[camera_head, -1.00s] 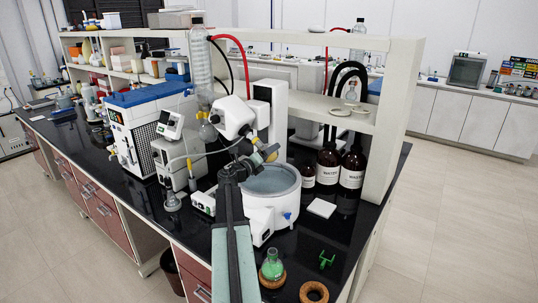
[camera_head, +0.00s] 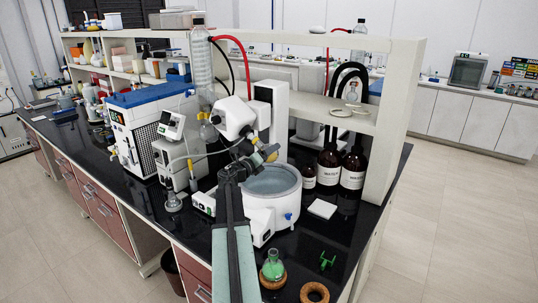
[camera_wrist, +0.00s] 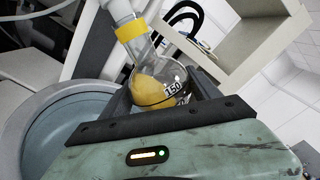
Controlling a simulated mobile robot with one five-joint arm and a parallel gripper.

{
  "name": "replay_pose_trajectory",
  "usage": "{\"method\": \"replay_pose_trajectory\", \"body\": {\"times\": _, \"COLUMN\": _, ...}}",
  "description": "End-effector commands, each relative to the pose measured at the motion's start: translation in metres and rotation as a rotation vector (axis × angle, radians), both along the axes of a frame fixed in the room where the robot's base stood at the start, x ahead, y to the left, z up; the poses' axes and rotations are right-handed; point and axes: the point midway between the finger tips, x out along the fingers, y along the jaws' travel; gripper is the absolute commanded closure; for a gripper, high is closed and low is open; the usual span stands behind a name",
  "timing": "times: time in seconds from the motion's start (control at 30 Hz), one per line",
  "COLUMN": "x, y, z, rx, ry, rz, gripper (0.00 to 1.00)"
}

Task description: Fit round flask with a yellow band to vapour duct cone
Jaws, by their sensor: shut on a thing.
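The round flask with the yellow band (camera_wrist: 165,84) holds amber liquid and carries a "150" mark. In the wrist view it is tilted, its neck pointing up and left. My gripper (camera_wrist: 160,97) is shut on its body from both sides. The yellow band (camera_wrist: 131,32) is around the neck. A pale vapour duct cone (camera_wrist: 120,9) is at the neck's mouth, in line with it; I cannot tell whether it is inside or just touching. In the head view, my gripper (camera_head: 250,163) and the flask are small beside the white evaporator head (camera_head: 233,118), and the joint is unclear.
The round heating bath (camera_head: 272,188) is below and beside the flask; its rim also shows in the wrist view (camera_wrist: 35,117). A green-filled flask (camera_head: 273,266) sits on a cork ring near the front edge, with an empty cork ring (camera_head: 314,293) beside it. Brown bottles (camera_head: 329,168) stand behind right.

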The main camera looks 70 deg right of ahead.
Motion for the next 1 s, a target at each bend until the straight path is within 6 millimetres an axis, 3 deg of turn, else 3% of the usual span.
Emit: {"method": "replay_pose_trajectory", "body": {"times": 1.0, "x": 0.0092, "y": -0.0025, "z": 0.0058, "rx": 0.000, "ry": 0.000, "rz": 0.000, "gripper": 0.80}}
